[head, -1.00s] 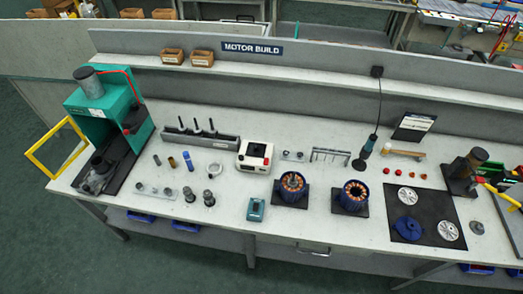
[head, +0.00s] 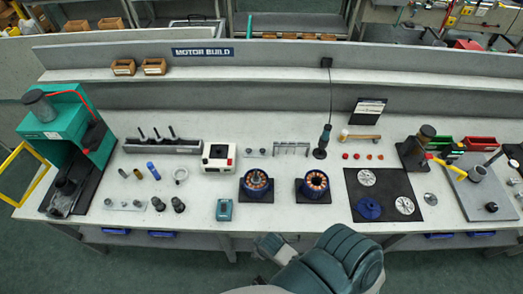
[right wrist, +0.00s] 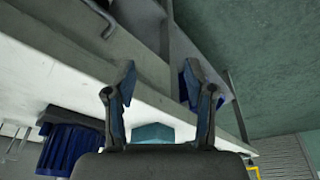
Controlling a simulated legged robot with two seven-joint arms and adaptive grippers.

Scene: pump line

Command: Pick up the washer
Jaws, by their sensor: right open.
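Two small round grey parts could be the washer, and I cannot tell which is it. One is a pale ring (head: 180,174) lying on the bench left of centre, right of the blue cylinder. The other is a grey disc (head: 430,199) right of the black mat. Neither shows in the right wrist view. My right gripper (right wrist: 159,72) is open with nothing between its fingers, near the bench's front edge. In the head view my arm comes in at the bottom centre, and the fingers cannot be made out there. My left gripper is not in view.
Two motor stators (head: 256,185) (head: 315,185) stand on the bench (head: 285,222), with a small teal box (head: 224,209) left of them. A green press (head: 70,130) stands at the left. A black mat (head: 392,183) holds several round parts. The bench front strip is mostly clear.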

